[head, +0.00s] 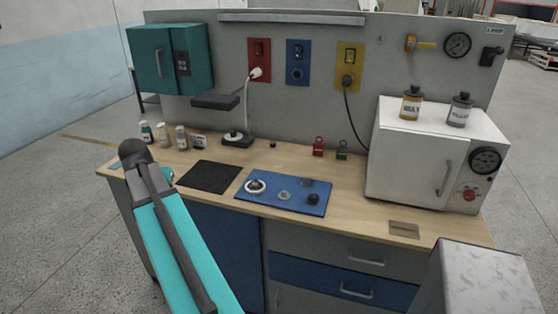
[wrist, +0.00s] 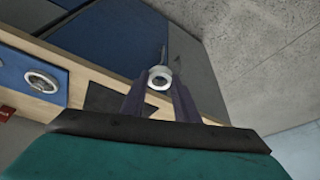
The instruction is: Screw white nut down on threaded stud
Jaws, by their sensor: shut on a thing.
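In the wrist view my gripper (wrist: 160,92) is shut on the white nut (wrist: 153,84), a small white ring with a dark centre held between the fingertips. A round white-rimmed piece with a metallic centre (wrist: 42,80) sits on the blue mat to the left, apart from the nut; it also shows in the head view (head: 255,186). I cannot make out a thread, so I cannot tell whether this is the threaded stud. In the head view my arm stands at the left, and the fingers and nut cannot be made out there.
The blue mat (head: 285,207) also holds a grey disc (head: 284,195) and a dark knob (head: 313,199). A black mat (head: 208,177) lies to its left. Bottles (head: 163,135) and a lamp (head: 237,140) stand behind. A white oven (head: 410,160) fills the right end.

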